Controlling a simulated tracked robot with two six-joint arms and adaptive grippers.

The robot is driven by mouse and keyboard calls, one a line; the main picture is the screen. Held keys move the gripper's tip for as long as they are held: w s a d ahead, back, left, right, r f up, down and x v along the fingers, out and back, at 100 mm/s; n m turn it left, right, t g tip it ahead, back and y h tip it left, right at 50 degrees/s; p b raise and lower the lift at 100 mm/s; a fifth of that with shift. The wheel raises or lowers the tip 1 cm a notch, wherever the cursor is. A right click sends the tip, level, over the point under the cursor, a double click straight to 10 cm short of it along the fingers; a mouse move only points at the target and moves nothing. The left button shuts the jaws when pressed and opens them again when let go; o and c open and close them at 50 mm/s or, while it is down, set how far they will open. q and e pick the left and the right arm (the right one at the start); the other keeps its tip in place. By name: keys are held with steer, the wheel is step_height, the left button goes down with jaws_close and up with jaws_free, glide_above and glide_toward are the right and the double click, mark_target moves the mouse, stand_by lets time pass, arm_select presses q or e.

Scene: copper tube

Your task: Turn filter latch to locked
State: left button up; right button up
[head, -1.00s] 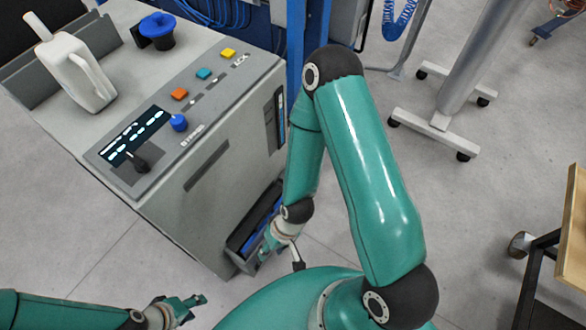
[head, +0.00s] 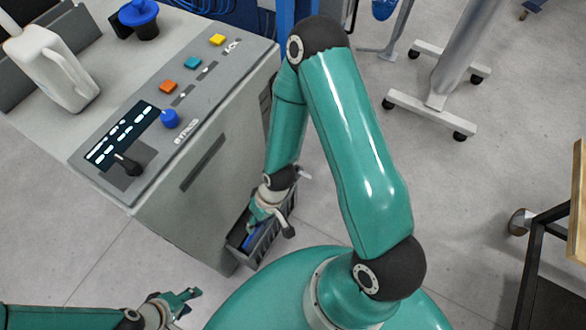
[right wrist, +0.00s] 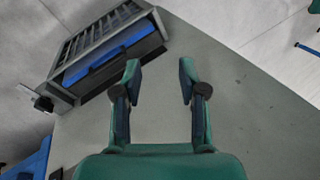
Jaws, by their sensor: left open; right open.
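A grey-framed filter unit (right wrist: 110,55) with a slatted face and a blue insert (right wrist: 108,62) shows at the upper left of the right wrist view. A small dark knob or lever (right wrist: 42,103) sticks out at its lower left corner; it may be the latch, and its setting cannot be read. The unit also shows low on the grey machine in the head view (head: 262,248), partly covered by my right gripper. My right gripper (right wrist: 158,82) is open and empty, to the right of the unit. My left gripper (head: 192,300) is open and empty at the lower left, away from the machine.
The grey machine (head: 165,215) carries a display (head: 122,137), a black lever, coloured buttons and a blue knob (head: 170,118). A white jug (head: 55,68) and a blue funnel-like part stand on top. A wheeled stand (head: 430,100) and a cart edge are at right.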

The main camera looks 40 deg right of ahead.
steer(key=w+d+f+n+b, duration=0.2)
steer(key=w+d+f+b, duration=0.3)
steer(key=w+f+b, duration=0.15)
step_height(320, 180, up, 2)
steer(key=n+h+b, duration=0.3)
steer(key=h+b, duration=0.1)
steer(key=b, duration=1)
glide_above(300, 170)
steer(key=w+a, duration=0.1)
steer(key=w, duration=0.1)
arm_select(q)
step_height(300, 170, down, 26)
steer(key=b, duration=0.4)
steer(key=shift+f, duration=0.15)
arm_select(e)
steer(key=shift+g, duration=0.3)
step_height(300, 170, down, 16)
steer(key=shift+a, duration=0.15)
steer(key=shift+c, duration=0.4)
jaws_close()
